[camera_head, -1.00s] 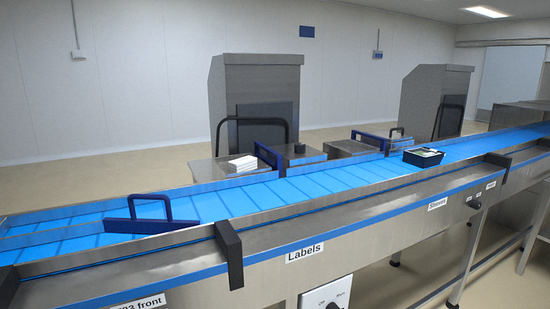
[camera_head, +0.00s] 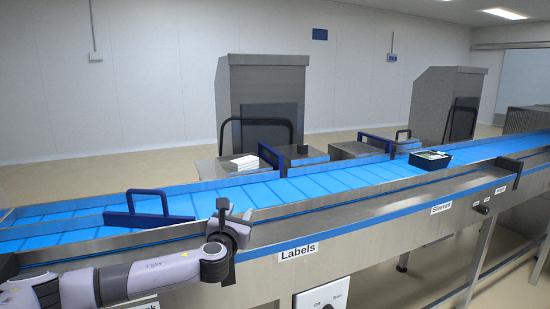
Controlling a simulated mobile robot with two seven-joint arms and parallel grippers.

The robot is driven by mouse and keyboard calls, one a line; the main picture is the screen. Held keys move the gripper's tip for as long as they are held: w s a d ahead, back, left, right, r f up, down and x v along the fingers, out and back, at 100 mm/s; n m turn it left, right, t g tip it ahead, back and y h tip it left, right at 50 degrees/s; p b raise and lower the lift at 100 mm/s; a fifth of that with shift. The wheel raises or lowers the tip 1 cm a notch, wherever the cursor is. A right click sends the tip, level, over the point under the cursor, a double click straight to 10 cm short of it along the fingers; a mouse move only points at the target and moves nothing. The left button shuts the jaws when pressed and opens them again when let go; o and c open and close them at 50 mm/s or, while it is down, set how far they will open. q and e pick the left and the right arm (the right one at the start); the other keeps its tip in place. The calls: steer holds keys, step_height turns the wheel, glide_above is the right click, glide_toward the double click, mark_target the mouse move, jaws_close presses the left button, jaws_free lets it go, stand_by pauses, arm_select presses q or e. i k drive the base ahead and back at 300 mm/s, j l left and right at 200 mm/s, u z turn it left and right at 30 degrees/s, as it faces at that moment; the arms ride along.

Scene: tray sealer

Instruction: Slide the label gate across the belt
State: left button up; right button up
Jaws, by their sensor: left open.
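The blue belt (camera_head: 325,183) runs from left to far right. A blue gate with an arched handle (camera_head: 150,217) lies across the belt at the left. Another blue gate with a raised handle (camera_head: 269,156) stands at the belt's far side, roughly across from the "Labels" sign (camera_head: 297,250); a third blue gate (camera_head: 376,143) stands farther right. No gate carries a readable name. My left gripper (camera_head: 222,206) is open over the near rail, right of the left gate and apart from all gates. Its fingers show small. My right gripper is not in view.
A black tray (camera_head: 430,161) sits on the belt at the right. White stacked items (camera_head: 244,162) lie on a steel table beyond the belt. A knob panel (camera_head: 322,298) hangs below the near rail. The belt's middle is clear.

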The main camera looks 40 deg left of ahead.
mark_target(277, 166)
steer(key=i+l+u, duration=0.4)
steer(key=i+l, duration=0.2)
steer(key=i, duration=0.3)
steer(key=i+l+u, duration=0.45)
steer(key=i+l, duration=0.4)
steer(key=i+l+u, duration=0.2)
steer(key=i+l, duration=0.2)
steer(key=i+j, duration=0.25)
steer(key=i, duration=0.1)
